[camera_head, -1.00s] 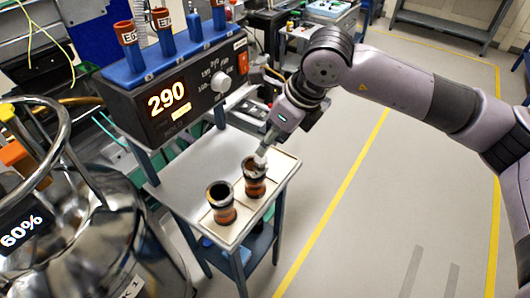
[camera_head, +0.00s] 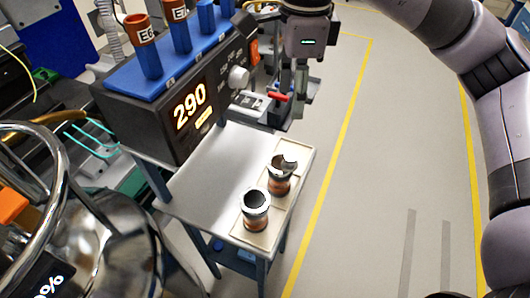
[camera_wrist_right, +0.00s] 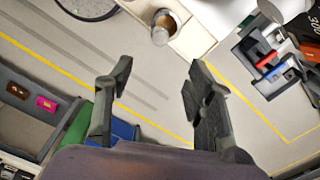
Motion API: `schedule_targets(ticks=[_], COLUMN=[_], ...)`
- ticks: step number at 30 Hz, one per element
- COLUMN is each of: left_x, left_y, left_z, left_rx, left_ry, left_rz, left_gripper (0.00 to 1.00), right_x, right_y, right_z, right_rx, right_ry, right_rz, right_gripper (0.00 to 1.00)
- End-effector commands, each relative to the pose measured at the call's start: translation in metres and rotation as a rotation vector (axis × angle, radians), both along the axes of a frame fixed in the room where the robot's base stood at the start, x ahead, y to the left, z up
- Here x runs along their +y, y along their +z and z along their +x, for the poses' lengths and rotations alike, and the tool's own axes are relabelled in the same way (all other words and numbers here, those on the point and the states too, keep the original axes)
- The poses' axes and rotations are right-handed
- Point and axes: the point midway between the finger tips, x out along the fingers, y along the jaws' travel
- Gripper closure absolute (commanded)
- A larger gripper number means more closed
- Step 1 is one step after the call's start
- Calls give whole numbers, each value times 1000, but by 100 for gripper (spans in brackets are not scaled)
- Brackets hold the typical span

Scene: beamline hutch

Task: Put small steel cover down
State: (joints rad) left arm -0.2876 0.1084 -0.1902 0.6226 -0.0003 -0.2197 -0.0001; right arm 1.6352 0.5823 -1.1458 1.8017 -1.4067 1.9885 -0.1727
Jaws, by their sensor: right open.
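A small steel cover (camera_head: 289,162) sits at the mouth of the rear copper-and-steel cup (camera_head: 279,183). It seems to cover only part of the dark opening; whether it lies flat or tilted I cannot tell. In the right wrist view a shiny grey piece, probably the cover (camera_wrist_right: 160,37), shows at the cup (camera_wrist_right: 168,22). My right gripper (camera_head: 287,118) is above and beyond the cups, apart from them, with its fingers pointing down. In the wrist view its two fingers (camera_wrist_right: 158,78) are spread with nothing between them. My left gripper is out of view.
A second open cup (camera_head: 256,211) stands in front on the same pale tray (camera_head: 250,238). The white table (camera_head: 205,190) is bare left of it. A steel vessel (camera_head: 95,250) is front left.

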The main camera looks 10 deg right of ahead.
Motion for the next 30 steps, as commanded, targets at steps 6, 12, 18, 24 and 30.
schedule_targets(ticks=[6,12,18,24,30], left_x=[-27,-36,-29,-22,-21], left_y=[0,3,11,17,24], left_z=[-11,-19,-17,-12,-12], left_rx=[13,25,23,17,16], left_ry=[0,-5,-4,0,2], left_rz=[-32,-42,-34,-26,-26], left_gripper=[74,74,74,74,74], right_x=[-5,-4,-5,-5,-5], right_y=[-8,-45,-83,-112,-124], right_z=[-3,-4,-4,-3,-2], right_rx=[15,18,16,13,14], right_ry=[28,27,23,24,23], right_rz=[-15,-13,-15,-14,-13], right_gripper=[51,51,51,51,51])
